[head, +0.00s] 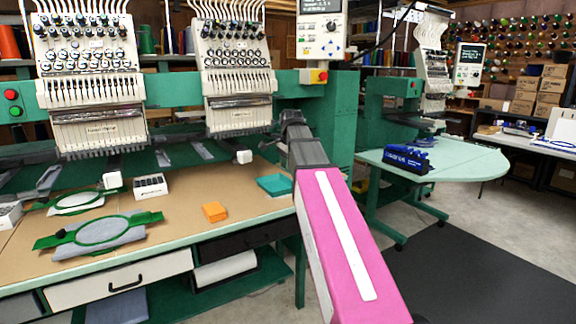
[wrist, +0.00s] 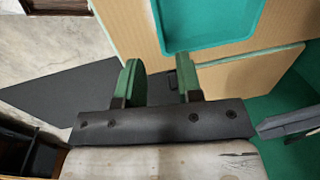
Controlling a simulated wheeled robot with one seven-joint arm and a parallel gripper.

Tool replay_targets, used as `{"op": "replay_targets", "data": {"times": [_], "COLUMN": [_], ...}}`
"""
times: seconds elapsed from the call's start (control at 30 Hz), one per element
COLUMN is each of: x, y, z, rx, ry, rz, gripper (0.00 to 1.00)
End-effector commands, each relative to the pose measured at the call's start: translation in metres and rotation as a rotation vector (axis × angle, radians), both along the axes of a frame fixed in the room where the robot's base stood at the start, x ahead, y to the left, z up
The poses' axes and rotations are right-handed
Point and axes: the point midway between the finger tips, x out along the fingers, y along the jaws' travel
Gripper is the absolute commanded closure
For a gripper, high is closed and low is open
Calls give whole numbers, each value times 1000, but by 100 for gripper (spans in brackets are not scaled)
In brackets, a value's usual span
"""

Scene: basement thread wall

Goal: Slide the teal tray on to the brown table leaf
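The teal tray (head: 275,185) lies on the tan tabletop near its right end, beside my arm in the head view. In the wrist view the tray (wrist: 205,25) is at the top, cut off by the frame, just beyond my fingertips. My gripper (wrist: 157,76) has two green fingers apart with nothing held between them. It looks apart from the tray. A second tan-brown panel (wrist: 255,75), perhaps the brown leaf, adjoins the tabletop edge in the wrist view. In the head view my arm hides the fingertips and that panel.
Embroidery heads (head: 235,65) hang over the table's back. A pale green table (head: 450,160) with a blue item (head: 407,159) stands right. A dark mat (head: 480,275) covers open floor.

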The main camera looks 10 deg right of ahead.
Motion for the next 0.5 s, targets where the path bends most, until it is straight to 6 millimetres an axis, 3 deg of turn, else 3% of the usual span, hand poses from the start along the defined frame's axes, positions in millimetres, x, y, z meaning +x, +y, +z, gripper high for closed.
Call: {"op": "replay_targets", "data": {"times": [0.5], "x": [8], "y": [3], "z": [-69], "rx": [0], "ry": [2], "rz": [1], "gripper": [67]}}
